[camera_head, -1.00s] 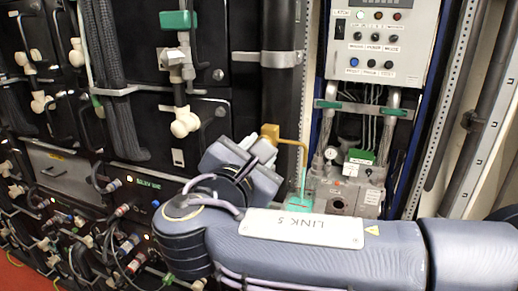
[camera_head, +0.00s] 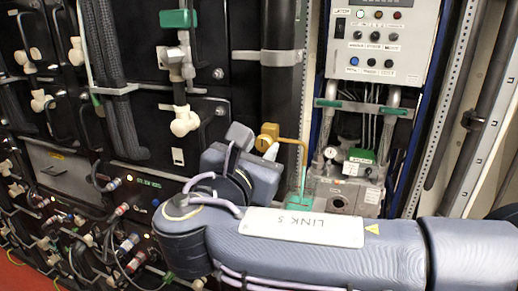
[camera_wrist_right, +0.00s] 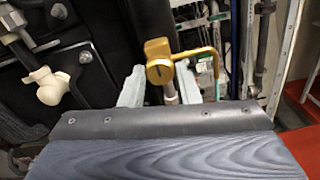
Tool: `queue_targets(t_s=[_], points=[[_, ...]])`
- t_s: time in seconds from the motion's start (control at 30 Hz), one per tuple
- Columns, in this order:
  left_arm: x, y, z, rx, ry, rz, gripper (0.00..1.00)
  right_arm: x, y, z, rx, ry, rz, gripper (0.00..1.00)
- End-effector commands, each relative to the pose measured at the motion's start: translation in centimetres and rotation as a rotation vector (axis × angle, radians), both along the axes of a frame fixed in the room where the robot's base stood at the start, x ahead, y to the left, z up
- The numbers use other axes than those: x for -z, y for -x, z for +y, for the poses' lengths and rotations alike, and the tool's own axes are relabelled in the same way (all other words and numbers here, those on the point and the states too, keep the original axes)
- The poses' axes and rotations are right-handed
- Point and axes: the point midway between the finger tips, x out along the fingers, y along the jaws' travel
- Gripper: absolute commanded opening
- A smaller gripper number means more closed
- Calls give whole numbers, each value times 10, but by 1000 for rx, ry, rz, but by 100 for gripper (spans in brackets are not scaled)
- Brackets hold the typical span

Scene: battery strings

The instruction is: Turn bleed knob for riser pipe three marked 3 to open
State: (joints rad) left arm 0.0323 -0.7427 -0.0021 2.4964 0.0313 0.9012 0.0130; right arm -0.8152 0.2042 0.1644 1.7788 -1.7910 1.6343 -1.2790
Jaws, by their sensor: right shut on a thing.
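A brass bleed fitting with a round knob (camera_head: 268,130) sits on the dark vertical riser pipe (camera_head: 279,88), left of the control box. In the right wrist view the brass knob (camera_wrist_right: 158,68) shows a dark slot on its face, and a thin brass tube curves off to the right. My right gripper (camera_wrist_right: 160,85) has its two pale fingers on either side of the fitting and is shut on the knob. In the head view my right gripper (camera_head: 268,147) is partly hidden by its own body. No number 3 is readable. My left gripper is out of view.
A control box (camera_head: 380,40) with knobs and lamps hangs at the upper right. A grey block (camera_head: 340,195) with a gauge stands below it. A white elbow valve (camera_head: 185,122) and black panels crowd the left side.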

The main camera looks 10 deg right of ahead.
Motion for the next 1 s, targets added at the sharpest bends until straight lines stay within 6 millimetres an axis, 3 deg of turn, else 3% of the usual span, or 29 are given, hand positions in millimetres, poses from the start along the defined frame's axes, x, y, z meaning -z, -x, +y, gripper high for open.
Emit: queue_targets(t_s=[0.13, 0.17, 0.3, 0.67, 1.0], points=[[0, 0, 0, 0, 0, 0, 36, 2, 0, 0, 0, 1, 6, 6], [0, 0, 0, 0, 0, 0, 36, 2, 0, 0, 0, 1, 6, 32], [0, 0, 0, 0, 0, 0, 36, 2, 0, 0, -1, 0, 4, 50], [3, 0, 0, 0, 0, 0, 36, 1, 5, 4, -2, -1, 0, 50], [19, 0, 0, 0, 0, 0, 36, 3, 50, 35, -4, 0, 2, 50]])
